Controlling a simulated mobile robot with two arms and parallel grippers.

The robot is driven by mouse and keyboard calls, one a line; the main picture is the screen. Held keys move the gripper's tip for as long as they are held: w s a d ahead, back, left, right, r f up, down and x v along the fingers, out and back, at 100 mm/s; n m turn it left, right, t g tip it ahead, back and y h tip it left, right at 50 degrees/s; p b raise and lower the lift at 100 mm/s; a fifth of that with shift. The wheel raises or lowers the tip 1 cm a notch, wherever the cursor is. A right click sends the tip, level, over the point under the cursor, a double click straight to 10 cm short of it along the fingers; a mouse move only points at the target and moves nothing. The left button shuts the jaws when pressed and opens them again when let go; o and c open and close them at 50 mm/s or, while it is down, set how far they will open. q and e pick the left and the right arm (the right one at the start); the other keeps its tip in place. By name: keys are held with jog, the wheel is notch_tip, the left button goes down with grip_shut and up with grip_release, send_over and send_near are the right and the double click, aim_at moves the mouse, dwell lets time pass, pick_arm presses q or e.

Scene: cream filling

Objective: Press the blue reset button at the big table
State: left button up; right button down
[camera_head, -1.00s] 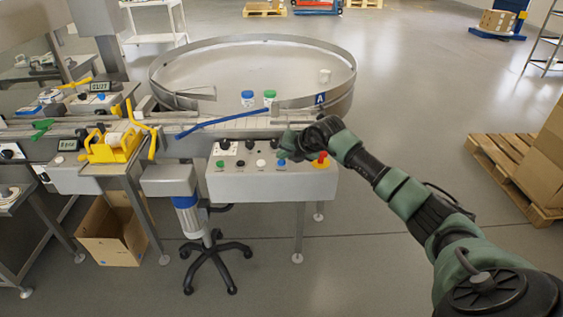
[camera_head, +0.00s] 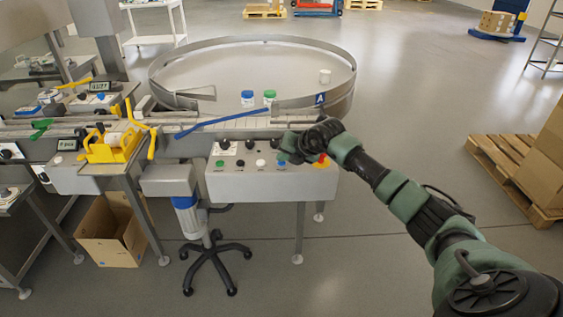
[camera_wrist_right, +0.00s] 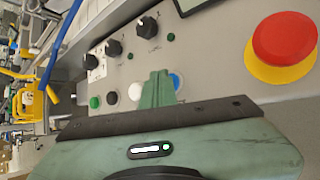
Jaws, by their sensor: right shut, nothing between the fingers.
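The blue button (camera_head: 281,163) is on the sloped front of the grey control box (camera_head: 235,186) at the big round table (camera_head: 351,85). My right gripper (camera_head: 286,153) is shut and empty, with its tips just above the blue button. In the right wrist view, the green fingers of my right gripper (camera_wrist_right: 157,84) stand together in front of the blue button (camera_wrist_right: 178,83) and partly cover it. I cannot tell whether they touch it. My left gripper is not in view.
A red emergency knob on a yellow base (camera_head: 322,161) sits just right of the blue button. White (camera_head: 260,163), black (camera_head: 239,164) and green (camera_head: 220,164) buttons are to its left, with black dials above. A pallet with boxes (camera_head: 505,170) stands at the right.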

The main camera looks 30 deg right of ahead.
aim_at(283, 164)
dwell(0.3)
jog(key=shift+r+p, duration=0.6)
jog(key=shift+r, duration=0.3)
notch_tip(283, 164, up, 5)
jog(key=p, duration=0.3)
dwell(0.3)
dwell(0.4)
